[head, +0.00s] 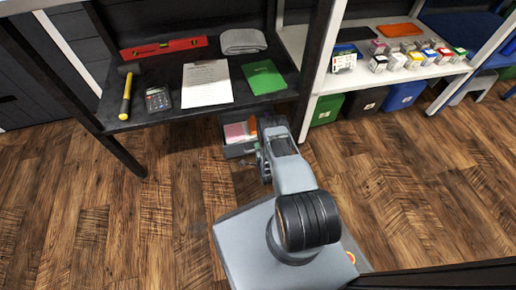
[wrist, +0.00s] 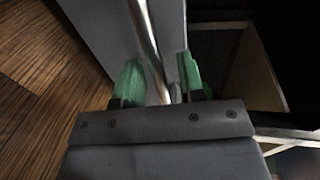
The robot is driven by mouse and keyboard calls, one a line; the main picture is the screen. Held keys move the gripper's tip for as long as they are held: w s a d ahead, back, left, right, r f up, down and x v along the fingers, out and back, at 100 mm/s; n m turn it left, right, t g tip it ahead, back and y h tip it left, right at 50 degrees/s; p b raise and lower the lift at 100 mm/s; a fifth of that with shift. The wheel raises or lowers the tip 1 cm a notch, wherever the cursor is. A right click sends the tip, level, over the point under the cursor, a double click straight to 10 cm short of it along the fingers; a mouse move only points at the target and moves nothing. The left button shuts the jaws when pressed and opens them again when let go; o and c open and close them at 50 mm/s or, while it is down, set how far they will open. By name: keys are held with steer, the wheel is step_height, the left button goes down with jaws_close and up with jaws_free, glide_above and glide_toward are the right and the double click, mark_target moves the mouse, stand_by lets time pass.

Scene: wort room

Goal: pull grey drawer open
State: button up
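The grey drawer (head: 238,150) under the dark desk is pulled partly out, with pink, white and orange items visible inside. My gripper (head: 262,165) is at its front, partly hidden by my arm in the head view. In the wrist view my gripper (wrist: 158,78) has its two green fingers apart. The shiny bar handle (wrist: 147,45) runs between them beside the grey drawer front (wrist: 95,30). A gap shows between the handle and the right finger, so the fingers do not look closed on it.
The desk top (head: 135,100) holds a hammer (head: 126,95), calculator (head: 158,98), paper (head: 207,84), green booklet (head: 263,76), red level (head: 163,47) and grey cloth (head: 243,41). A white shelf (head: 340,82) with bins below stands right. Wooden floor in front is clear.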

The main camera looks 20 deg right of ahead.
steer(key=shift+d, duration=0.15)
steer(key=shift+c, duration=0.2)
steer(key=shift+d, duration=0.1)
steer(key=shift+c, duration=0.7)
jaws_close()
